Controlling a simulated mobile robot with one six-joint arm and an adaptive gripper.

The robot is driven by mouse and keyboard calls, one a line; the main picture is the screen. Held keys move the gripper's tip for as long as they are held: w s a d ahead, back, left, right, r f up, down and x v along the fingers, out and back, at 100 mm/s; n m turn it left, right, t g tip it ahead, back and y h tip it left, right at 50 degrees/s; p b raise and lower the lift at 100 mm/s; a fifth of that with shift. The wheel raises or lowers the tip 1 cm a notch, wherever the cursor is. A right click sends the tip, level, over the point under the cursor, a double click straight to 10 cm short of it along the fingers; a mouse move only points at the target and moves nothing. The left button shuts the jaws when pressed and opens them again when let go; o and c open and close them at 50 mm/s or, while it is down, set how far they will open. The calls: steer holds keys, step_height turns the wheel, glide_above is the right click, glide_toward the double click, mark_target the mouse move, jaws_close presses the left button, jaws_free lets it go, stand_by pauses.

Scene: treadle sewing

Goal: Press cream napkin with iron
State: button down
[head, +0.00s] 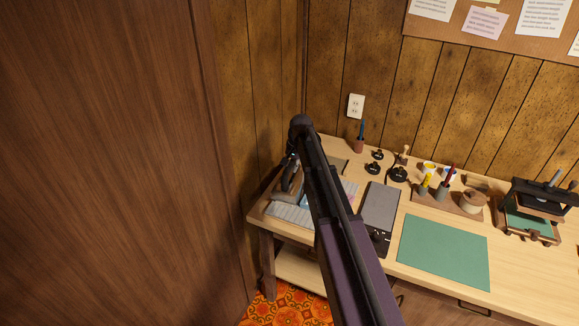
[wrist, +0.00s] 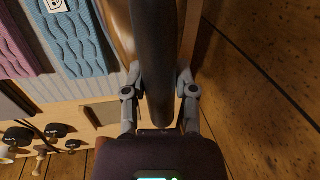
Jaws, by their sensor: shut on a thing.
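My gripper (wrist: 160,88) is shut on a dark round handle (wrist: 154,45) in the wrist view, with a grey finger on each side of it. The handle appears to belong to the iron, whose body is mostly hidden beneath it. In the head view a grey and brown shape, likely the iron (head: 292,182), shows at the left end of the table, partly behind my arm. Pale cloth (head: 290,214) lies under and in front of it. I cannot pick out the cream napkin for certain. Whether the iron touches cloth cannot be told.
A blue patterned cloth (wrist: 82,38) and a mauve one (wrist: 22,45) lie left in the wrist view. On the table are a grey slab (head: 380,205), a green mat (head: 443,251), stamps (head: 398,174) and a press (head: 535,205). A brown wooden panel (head: 110,160) stands close at left.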

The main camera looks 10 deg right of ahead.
steer(key=shift+r, duration=0.15)
steer(key=shift+w+r+p, duration=0.1)
steer(key=shift+r+p, duration=3.7)
steer(key=shift+p, duration=0.25)
